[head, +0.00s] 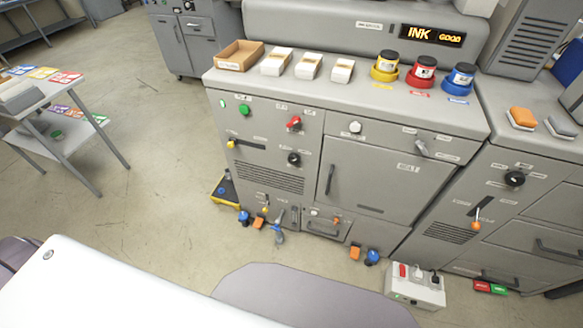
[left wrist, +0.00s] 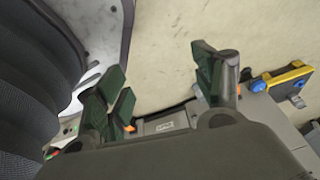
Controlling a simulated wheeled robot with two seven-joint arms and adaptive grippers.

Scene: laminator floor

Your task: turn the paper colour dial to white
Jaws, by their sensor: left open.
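Two black round dials show on the grey machine fronts in the head view: a left dial (head: 294,158) on the middle cabinet and a right dial (head: 515,178) on the right cabinet. Their labels are too small to read, so I cannot tell which is the paper colour dial or where it points. My left gripper (left wrist: 160,72) shows only in the left wrist view, with its dark green finger pads wide apart and nothing between them. No dial is clear in that view. My right gripper is not in view.
A red knob (head: 294,123), a green button (head: 245,109) and a grey lever (head: 423,149) sit on the front. Ink pots, including a red pot (head: 422,74), and an open cardboard box (head: 239,55) stand on top. Pedals and a white switch box (head: 414,287) are on the floor.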

